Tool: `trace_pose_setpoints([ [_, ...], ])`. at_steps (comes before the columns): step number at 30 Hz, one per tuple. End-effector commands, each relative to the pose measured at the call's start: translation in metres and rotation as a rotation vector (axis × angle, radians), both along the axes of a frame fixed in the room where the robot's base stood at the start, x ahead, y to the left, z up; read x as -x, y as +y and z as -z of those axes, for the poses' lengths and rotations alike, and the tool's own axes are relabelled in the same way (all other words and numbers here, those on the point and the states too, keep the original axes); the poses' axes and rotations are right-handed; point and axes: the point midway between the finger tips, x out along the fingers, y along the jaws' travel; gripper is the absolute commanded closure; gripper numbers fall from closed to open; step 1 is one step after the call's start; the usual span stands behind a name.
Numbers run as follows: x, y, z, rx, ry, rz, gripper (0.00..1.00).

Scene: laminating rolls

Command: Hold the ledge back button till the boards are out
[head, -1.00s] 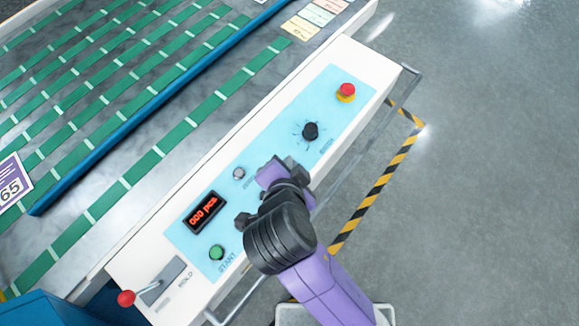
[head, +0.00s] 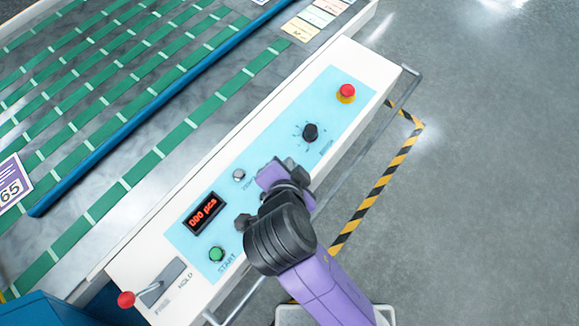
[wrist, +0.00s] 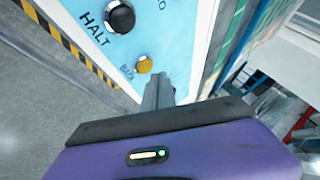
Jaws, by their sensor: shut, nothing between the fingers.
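In the wrist view a pale blue panel (wrist: 180,32) carries a black button (wrist: 119,17) marked HALT and a smaller amber button (wrist: 144,64). In the head view my purple and black wrist hangs at the front edge of the white console (head: 345,50), and my fingertips cannot be made out.
The console top has a red mushroom button (head: 347,91), a black knob (head: 310,132), a grey button (head: 239,175), a counter (head: 202,213) reading 000 pcs, a green START button (head: 216,254) and a red-knobbed lever (head: 126,299). A rail (head: 366,130) runs along its front. Open floor lies right.

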Motion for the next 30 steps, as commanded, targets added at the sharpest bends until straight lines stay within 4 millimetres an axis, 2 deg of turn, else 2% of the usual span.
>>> trace_pose_setpoints([
  [21,0.0,0.0,0.0002,0.0,0.0,0.0,1.0],
  [30,-0.0002,-0.0004,0.0089,0.0,0.001,0.001,1.0],
])
